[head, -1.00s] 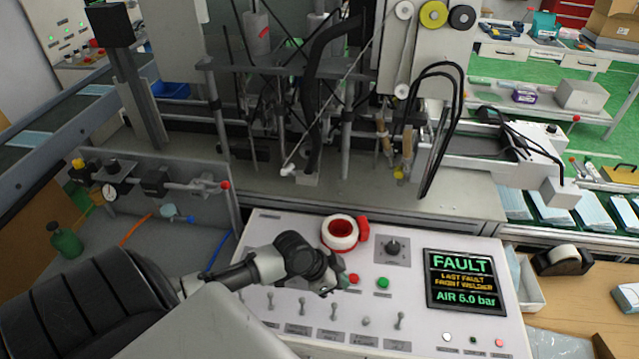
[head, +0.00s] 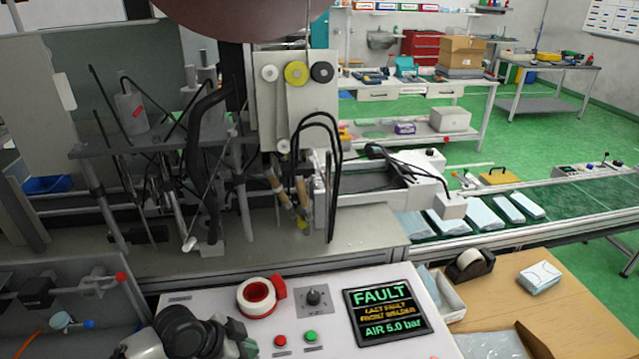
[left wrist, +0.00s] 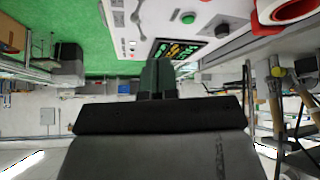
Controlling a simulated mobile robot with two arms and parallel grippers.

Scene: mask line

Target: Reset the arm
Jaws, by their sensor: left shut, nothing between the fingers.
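My left arm reaches in at the lower left of the head view. My left gripper (head: 246,348) is partly cut off by the bottom edge, just left of the red button (head: 280,341) on the white control panel (head: 390,347). In the left wrist view the dark gripper fingers (left wrist: 157,78) are together with nothing between them. The panel's screen (head: 388,309) reads FAULT, LAST FAULT FRONT WELDER, AIR 5.0 bar. A green button (head: 311,336), a black selector knob (head: 314,297) and a red-and-white ring (head: 256,299) are on the panel. My right gripper is not in view.
The machine, with upright posts and black hoses (head: 210,130), stands behind the panel. A conveyor with pale blue stacks (head: 486,213) runs right. A tape dispenser (head: 472,264) and white pack (head: 539,276) are on the wooden table at right.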

